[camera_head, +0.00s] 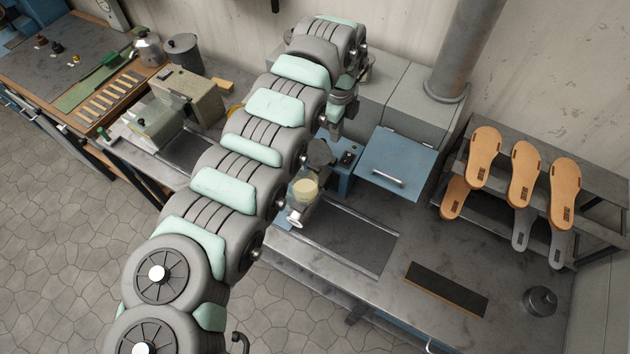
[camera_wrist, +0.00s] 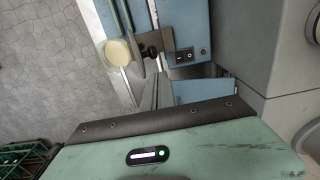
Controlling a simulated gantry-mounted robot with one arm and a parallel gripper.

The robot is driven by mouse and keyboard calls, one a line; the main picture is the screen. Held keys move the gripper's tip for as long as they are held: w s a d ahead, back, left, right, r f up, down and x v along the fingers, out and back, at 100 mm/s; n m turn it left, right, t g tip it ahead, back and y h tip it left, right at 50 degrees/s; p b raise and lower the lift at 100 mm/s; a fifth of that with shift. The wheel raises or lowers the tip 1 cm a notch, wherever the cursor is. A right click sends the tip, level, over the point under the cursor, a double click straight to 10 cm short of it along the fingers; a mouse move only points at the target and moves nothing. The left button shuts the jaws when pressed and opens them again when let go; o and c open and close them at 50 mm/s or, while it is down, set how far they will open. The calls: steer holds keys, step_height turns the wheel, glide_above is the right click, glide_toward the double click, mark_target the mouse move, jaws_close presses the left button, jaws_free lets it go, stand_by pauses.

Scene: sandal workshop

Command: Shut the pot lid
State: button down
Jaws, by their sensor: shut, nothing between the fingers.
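The pot (camera_head: 305,191) has a cream-coloured round top and stands at the near edge of the blue machine. It also shows in the wrist view (camera_wrist: 120,53). Its dark round lid (camera_head: 320,153) is open, tipped up on the machine side of the pot. In the wrist view the lid (camera_wrist: 137,60) shows nearly edge-on, with a dark knob beside it. My gripper (camera_head: 342,108) is beyond and above the pot and lid, apart from both. It is shut and empty.
The blue machine with switches (camera_head: 347,158) is right behind the lid. A blue hinged cover (camera_head: 397,165) is to its right. A rack with sandal soles (camera_head: 524,172) stands at the right. The front bench holds a dark strip (camera_head: 446,289) and a small metal weight (camera_head: 540,300).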

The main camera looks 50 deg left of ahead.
mark_target(327, 155)
steer(key=shift+f, duration=0.1)
steer(key=shift+f+b, duration=1.1)
steer(key=shift+f, duration=1.35)
steer(key=shift+s+d+r+p, duration=0.1)
steer(key=shift+s+d+p, duration=0.1)
steer(key=shift+s+p, duration=0.4)
steer(key=shift+s+d+p, duration=0.25)
steer(key=shift+s+p, duration=0.2)
steer(key=shift+s, duration=0.3)
steer(key=shift+s+d+r+p, duration=0.1)
steer(key=shift+s+d+p, duration=0.1)
steer(key=shift+s+p, duration=0.4)
steer(key=shift+r+p, duration=1.2)
steer(key=shift+r, duration=1.65)
